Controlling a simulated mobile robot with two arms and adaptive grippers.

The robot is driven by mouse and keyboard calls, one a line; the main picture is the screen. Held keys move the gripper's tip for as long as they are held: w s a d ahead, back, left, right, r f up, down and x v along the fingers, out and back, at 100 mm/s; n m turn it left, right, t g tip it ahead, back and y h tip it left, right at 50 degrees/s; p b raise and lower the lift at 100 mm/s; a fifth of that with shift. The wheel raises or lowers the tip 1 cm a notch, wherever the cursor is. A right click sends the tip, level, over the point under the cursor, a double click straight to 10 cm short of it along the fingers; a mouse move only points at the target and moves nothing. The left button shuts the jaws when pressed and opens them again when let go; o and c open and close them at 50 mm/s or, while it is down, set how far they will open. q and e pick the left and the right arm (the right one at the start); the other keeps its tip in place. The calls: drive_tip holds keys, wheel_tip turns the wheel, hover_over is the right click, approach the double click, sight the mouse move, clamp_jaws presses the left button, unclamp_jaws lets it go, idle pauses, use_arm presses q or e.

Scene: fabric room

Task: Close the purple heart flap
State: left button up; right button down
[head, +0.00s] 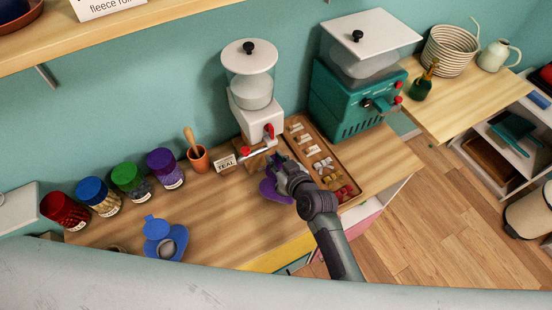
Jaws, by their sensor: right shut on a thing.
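The purple heart (270,191) lies on the wooden counter (215,215) below the white dispenser. Its upper right part is hidden behind my right gripper, so how far its flap stands open cannot be seen. My right gripper (276,168) reaches in from the lower right and is shut on a purple part at the heart's upper edge, which looks like the flap. The fingertips are small and partly hidden. My left gripper is not in view.
A blue open piece (158,229) lies at the counter's front left. Lidded jars (165,168) and a terracotta pot (199,158) stand behind. The white dispenser (252,95), TEAL sign (225,162), wooden tray (335,165) and teal machine (345,100) crowd close around the gripper.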

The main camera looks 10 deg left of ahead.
drive_tip(key=shift+s+d+f+t+y+b, duration=0.1)
drive_tip(key=shift+s+d+t+y+b, duration=0.65)
drive_tip(key=shift+b, duration=2)
drive_tip(key=shift+s+d+f+t+y+b, duration=0.15)
drive_tip(key=shift+s+t+y+b, duration=0.75)
drive_tip(key=shift+b, duration=1.8)
drive_tip(key=shift+s+d+r+t+y+b, duration=0.1)
drive_tip(key=shift+s+d+t+y+b, duration=0.3)
drive_tip(key=shift+t+b, duration=1.6)
drive_tip(key=shift+g+b, duration=0.7)
drive_tip(key=shift+g, duration=0.05)
drive_tip(key=c, duration=1)
unclamp_jaws()
drive_tip(key=v, duration=1.2)
drive_tip(key=shift+f, duration=0.1)
